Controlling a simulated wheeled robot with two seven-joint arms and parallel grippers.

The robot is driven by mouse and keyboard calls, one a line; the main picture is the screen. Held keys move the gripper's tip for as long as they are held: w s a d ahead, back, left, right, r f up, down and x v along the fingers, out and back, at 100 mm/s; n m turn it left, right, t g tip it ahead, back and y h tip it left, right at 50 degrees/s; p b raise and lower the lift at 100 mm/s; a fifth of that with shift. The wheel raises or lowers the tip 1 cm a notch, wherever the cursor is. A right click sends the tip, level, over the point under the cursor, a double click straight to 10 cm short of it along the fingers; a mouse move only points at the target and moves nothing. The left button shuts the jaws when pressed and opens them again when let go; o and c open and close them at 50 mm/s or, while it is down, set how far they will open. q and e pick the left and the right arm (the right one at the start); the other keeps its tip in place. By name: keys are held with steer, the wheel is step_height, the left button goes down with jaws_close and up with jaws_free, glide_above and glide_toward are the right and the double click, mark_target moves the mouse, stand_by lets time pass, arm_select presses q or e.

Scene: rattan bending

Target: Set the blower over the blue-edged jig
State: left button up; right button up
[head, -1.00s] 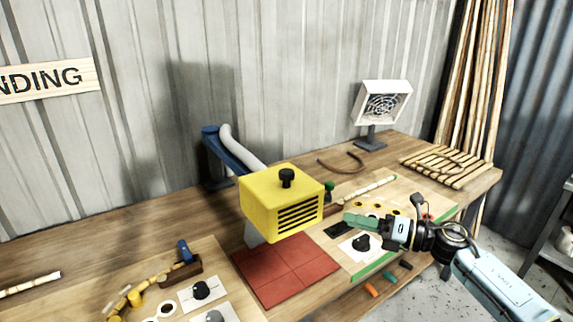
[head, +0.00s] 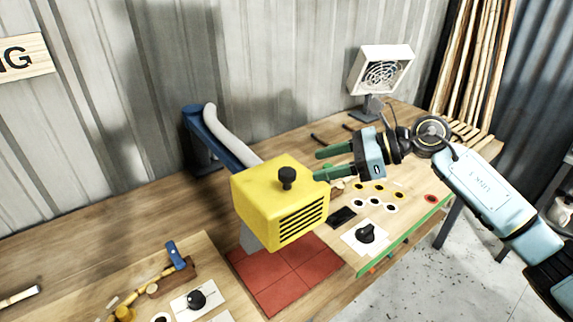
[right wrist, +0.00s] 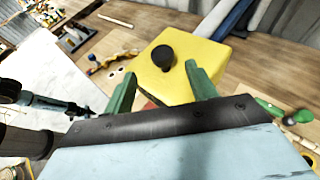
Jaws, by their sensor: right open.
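The yellow box-shaped blower (head: 278,205) with a black top knob sits on a blue-and-grey arm, over a red tiled pad (head: 285,278). My right gripper (head: 317,164) is open, its green fingers pointing at the blower's right side. In the right wrist view the blower (right wrist: 185,75) lies just beyond and between the fingertips; contact cannot be told. The left jig board (head: 207,252) carries bent rattan, pegs and a blue-handled clamp; no blue edge shows in the head view. Part of my left arm shows in the right wrist view; its jaws are unclear.
A green-edged jig board (head: 400,236) with a black dial lies right of the red pad. A white fan (head: 382,72) stands behind it. Rattan poles (head: 478,55) lean at the back right. The blower's blue arm (head: 228,138) reaches back toward the wall.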

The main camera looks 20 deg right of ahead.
mark_target(289, 171)
steer(key=p+x, duration=0.1)
steer(key=x, duration=0.3)
steer(key=shift+w+a+r, duration=0.1)
steer(key=shift+w+r, duration=0.05)
steer(key=shift+r, duration=0.05)
steer(key=p+x, duration=0.1)
steer(key=x, duration=0.2)
steer(key=shift+w+a+f, duration=0.15)
steer(key=shift+a+f, duration=0.1)
steer(key=shift+f, duration=0.05)
steer(key=shift+w+a+f, duration=0.25)
steer(key=shift+a, duration=0.1)
steer(key=shift+c, duration=0.9)
arm_select(q)
steer(key=shift+w+r, duration=0.3)
steer(key=shift+r, duration=0.35)
steer(key=shift+w+r, duration=0.25)
steer(key=shift+r, duration=0.35)
arm_select(e)
jaws_close()
